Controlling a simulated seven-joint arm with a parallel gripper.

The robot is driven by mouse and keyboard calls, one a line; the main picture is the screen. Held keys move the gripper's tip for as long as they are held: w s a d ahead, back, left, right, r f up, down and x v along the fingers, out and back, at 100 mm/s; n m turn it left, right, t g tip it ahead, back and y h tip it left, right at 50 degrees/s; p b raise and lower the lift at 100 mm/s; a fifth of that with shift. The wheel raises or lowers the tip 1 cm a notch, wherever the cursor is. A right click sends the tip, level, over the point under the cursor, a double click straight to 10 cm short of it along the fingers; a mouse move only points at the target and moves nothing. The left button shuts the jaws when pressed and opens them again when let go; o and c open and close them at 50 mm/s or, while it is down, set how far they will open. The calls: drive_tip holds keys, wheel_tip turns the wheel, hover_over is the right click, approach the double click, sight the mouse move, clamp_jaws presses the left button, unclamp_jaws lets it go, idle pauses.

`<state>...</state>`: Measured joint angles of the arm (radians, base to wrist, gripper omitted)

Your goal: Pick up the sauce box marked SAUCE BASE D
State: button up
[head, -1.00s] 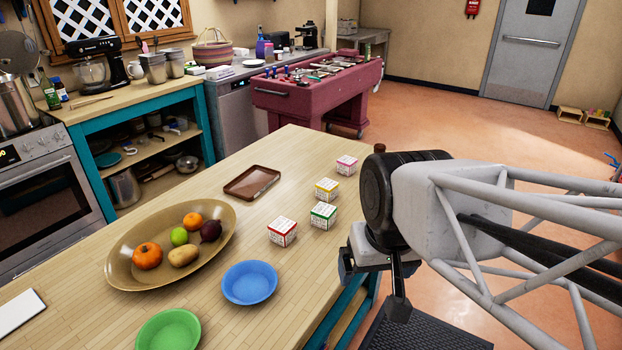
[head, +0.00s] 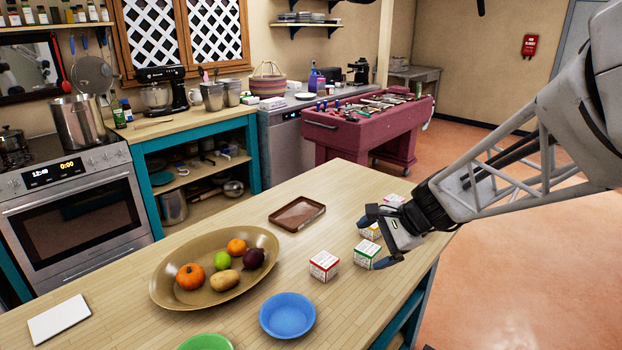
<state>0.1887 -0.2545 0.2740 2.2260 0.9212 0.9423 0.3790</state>
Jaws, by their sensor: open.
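Several small white sauce boxes stand on the wooden table (head: 240,335): one with a red top edge (head: 324,266), one green (head: 366,255), one yellow (head: 370,232) and one pink (head: 394,200). Their print is too small to read, so I cannot tell which is SAUCE BASE D. My gripper (head: 374,242) is open above the table's right side, close to the yellow and green boxes. Its dark fingers partly cover the yellow box and overlap the green one's right edge. I cannot tell whether they touch. The arm partly hides the pink box.
A brown tray (head: 297,214) lies behind the red-edged box. A large oval bowl (head: 165,292) of fruit stands to the left. A blue bowl (head: 287,316) and a green bowl (head: 206,342) are at the front. A white slab (head: 58,317) lies at the far left.

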drive_tip(key=w+d+f+m+t+y, duration=0.1)
drive_tip(key=w+d+f+m+t, duration=0.1)
drive_tip(key=w+d+m, duration=0.3)
drive_tip(key=w+f+m+t+y, duration=0.1)
drive_tip(key=w+f+m, duration=0.15)
drive_tip(key=w, duration=0.45)
drive_tip(key=m+t, duration=0.4)
drive_tip(key=m, duration=0.4)
approach(372, 228)
drive_tip(key=w, duration=0.1)
drive_tip(key=w+d, duration=0.1)
drive_tip(key=w, duration=0.1)
drive_tip(key=shift+w+r+n+h, duration=0.15)
drive_tip(key=shift+n+h, duration=0.1)
drive_tip(key=shift+h, duration=0.15)
drive_tip(key=shift+a, duration=0.15)
drive_tip(key=shift+x, duration=1.2)
drive_tip(key=shift+x, duration=2.65)
drive_tip(key=c, duration=1.1)
